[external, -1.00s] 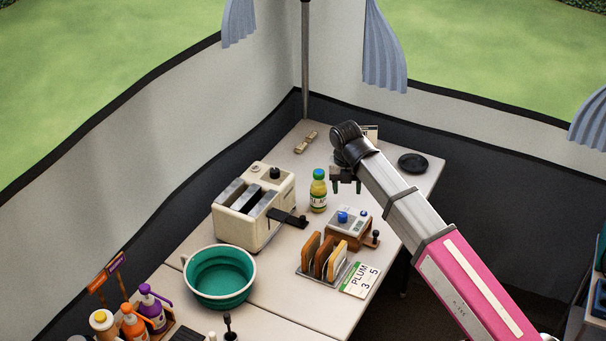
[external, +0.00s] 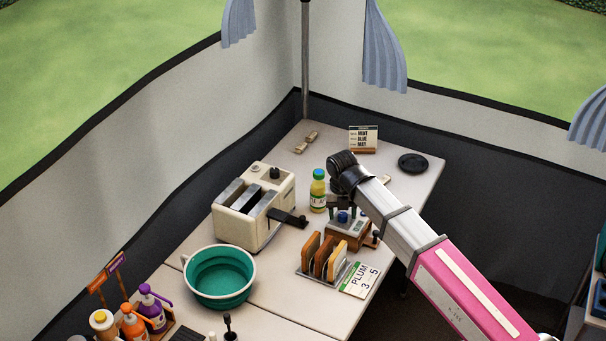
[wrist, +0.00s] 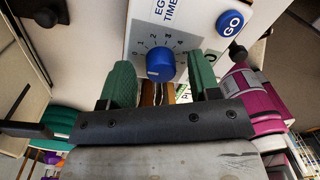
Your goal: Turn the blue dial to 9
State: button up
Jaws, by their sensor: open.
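The blue dial (wrist: 160,63) is on the white face of the egg timer (wrist: 191,40), ringed by printed numbers, in the wrist view. The number its mark points to cannot be read. A blue GO button (wrist: 231,23) sits to its upper right. My gripper (wrist: 161,85) is open, its two green fingertips on either side of and just below the dial in the picture, holding nothing. In the external view my gripper (external: 346,211) is over the timer (external: 347,230), and the dial (external: 343,216) shows between the fingers. I cannot tell whether the fingers touch it.
A toaster (external: 253,207), a juice bottle (external: 318,191) and a teal bowl (external: 220,277) are to the left.

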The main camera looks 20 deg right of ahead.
jog(key=shift+f, duration=0.2)
jog(key=c, duration=0.9)
jog(key=shift+c, duration=0.2)
jog(key=shift+m, duration=0.3)
